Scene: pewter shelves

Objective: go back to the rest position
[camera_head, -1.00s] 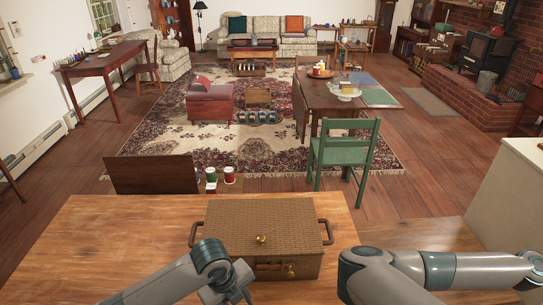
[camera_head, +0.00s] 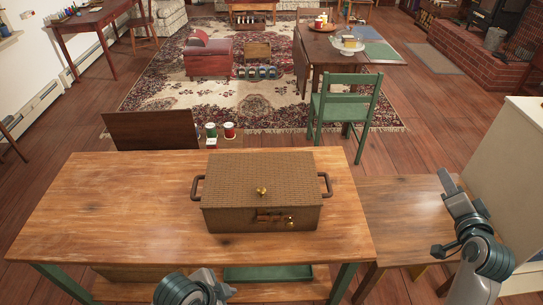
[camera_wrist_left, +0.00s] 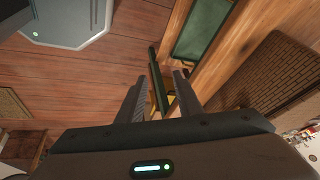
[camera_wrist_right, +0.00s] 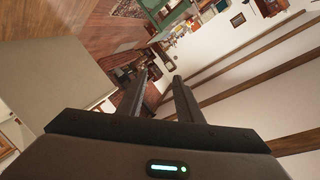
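My left gripper (camera_wrist_left: 157,95) is open and empty in the left wrist view, its two dark fingers apart above the floor. In the head view only part of the left arm shows at the bottom edge, in front of the table. My right gripper (camera_wrist_right: 157,88) is open and empty in the right wrist view, fingers apart. In the head view my right gripper (camera_head: 450,190) is raised at the right, over the lower wooden surface, apart from the wicker box.
A closed wicker box (camera_head: 262,192) with a gold knob and side handles sits on the wooden table (camera_head: 110,200). A lower wooden surface (camera_head: 400,205) adjoins on the right, and a pale cabinet (camera_head: 525,170) stands beyond. A green chair (camera_head: 343,105) stands behind.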

